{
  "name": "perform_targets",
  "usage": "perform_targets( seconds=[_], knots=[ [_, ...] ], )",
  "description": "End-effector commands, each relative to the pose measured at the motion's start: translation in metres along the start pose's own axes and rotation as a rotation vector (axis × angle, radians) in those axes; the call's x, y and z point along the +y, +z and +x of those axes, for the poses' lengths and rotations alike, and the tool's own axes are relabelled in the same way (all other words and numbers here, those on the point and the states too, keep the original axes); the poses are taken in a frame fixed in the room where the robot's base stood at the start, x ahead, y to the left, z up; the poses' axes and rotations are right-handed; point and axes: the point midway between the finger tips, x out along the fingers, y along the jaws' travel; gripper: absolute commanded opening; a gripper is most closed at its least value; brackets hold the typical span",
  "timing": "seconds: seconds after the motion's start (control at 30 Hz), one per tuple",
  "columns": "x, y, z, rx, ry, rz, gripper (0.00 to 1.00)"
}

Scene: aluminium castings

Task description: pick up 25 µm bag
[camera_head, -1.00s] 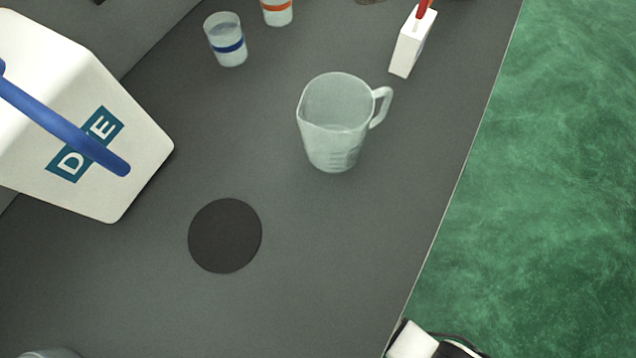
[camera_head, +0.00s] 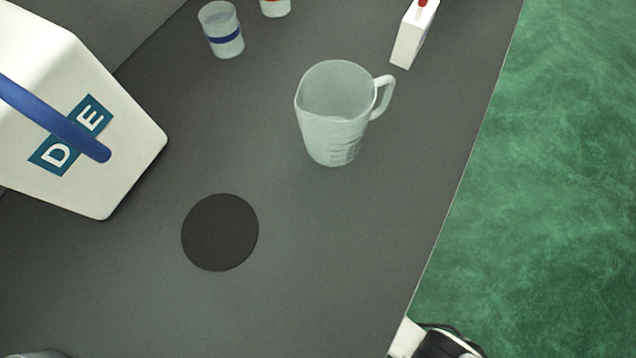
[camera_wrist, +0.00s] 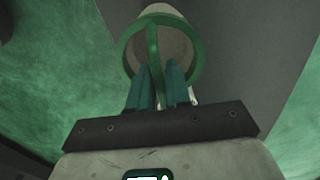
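In the wrist view, a pale round bag (camera_wrist: 165,12) with a thick green ring (camera_wrist: 193,62) around its mouth lies just beyond my gripper. A green strap (camera_wrist: 152,45) crosses the mouth and runs down between the fingers. No 25 µm label can be read, so I cannot tell whether this is the named bag. My gripper (camera_wrist: 158,68) has two teal fingers, apart, one on each side of the strap; a gap shows right of the strap near the fingertips. The head view shows neither the bag nor my gripper.
Green floor (camera_head: 540,200) lies to the right.

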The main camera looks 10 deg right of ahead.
Motion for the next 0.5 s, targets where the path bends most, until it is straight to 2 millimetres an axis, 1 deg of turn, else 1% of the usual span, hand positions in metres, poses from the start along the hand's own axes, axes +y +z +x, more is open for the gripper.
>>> perform_targets(
  seconds=[0.03,0.17,0.5],
  knots=[
    [0.0001,0.0,0.0,0.0,0.0,0.0,0.13],
    [0.0001,0.0,0.0,0.0,0.0,0.0,0.0],
    [0.0001,0.0,0.0,0.0,0.0,0.0,0.0]
  ],
)
